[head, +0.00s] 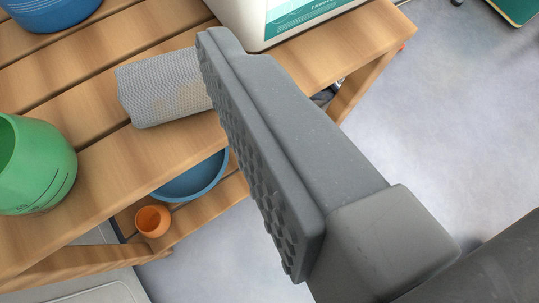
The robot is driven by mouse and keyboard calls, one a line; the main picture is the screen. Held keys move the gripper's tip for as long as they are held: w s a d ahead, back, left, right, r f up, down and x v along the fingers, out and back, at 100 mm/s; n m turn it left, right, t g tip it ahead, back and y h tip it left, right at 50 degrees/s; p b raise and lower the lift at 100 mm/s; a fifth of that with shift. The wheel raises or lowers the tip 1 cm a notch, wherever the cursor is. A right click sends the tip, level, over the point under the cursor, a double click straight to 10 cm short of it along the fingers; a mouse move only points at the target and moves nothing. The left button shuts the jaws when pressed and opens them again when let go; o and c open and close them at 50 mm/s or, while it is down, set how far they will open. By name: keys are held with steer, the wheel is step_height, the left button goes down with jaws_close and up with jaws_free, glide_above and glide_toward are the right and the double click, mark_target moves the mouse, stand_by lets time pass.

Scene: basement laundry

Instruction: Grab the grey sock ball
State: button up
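A grey roll with a knit-like mesh surface (162,88), the only thing here that fits the grey sock ball, lies on the slatted wooden table (95,172) near its edge. Its right end is hidden behind my gripper's finger. My gripper (222,48) shows as one large dark grey finger crossing the view, its tip at upper centre. Its studded pad faces left toward the roll, with nothing pressed on it. The other finger is out of view, so the gripper looks open. I cannot tell whether the finger touches the roll.
A green pot (36,165) stands left on the table, with a blue container (48,12) at the top left. A white jug with a teal label (235,22) stands beyond the fingertip. A blue bowl (200,180) and a small orange cup (152,221) sit lower down. Grey floor (450,120) is open at right.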

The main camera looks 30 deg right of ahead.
mark_target(174, 68)
steer(key=s+d+f, duration=0.2)
steer(key=s+f, duration=0.1)
steer(key=f, duration=0.1)
steer(key=shift+n+h, duration=0.3)
steer(key=b+x, duration=0.2)
steer(key=x, duration=0.6)
steer(key=shift+w+f, duration=0.1)
steer(key=shift+w, duration=0.05)
steer(key=shift+t, duration=0.3)
steer(key=b+x, duration=0.2)
steer(key=x, duration=0.3)
steer(key=shift+f, duration=0.2)
steer(key=c, duration=0.6)
